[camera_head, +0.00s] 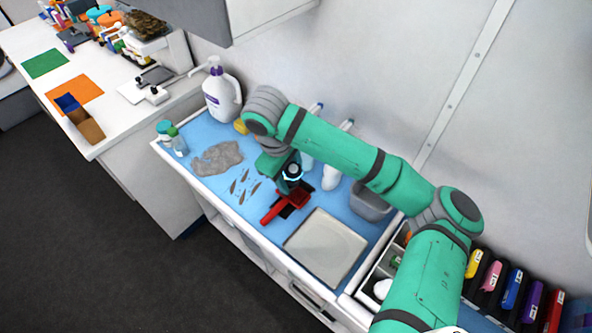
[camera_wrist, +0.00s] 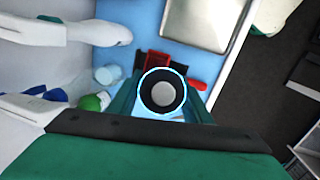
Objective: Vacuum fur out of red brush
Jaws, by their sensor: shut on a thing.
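The red brush (camera_head: 270,214) lies on the blue counter mat, its dark pad and red head partly under my gripper. In the wrist view the red brush (camera_wrist: 197,84) shows behind the held tool, which covers part of it. My gripper (camera_head: 284,163) is shut on a dark round-ended tool (camera_head: 292,171), probably the vacuum, with a pale centre and light-blue rim. That tool (camera_wrist: 160,91) sits between the fingers in the wrist view. It is just above or at the brush; I cannot tell whether they touch. I cannot make out fur in the brush.
Grey fur (camera_head: 218,157) and several small dark tufts lie left of the brush. A pale flat tray (camera_head: 325,246) lies to its right. A pump bottle (camera_head: 221,92), white bottles (camera_head: 331,177) and a grey bin (camera_head: 370,203) stand along the wall.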

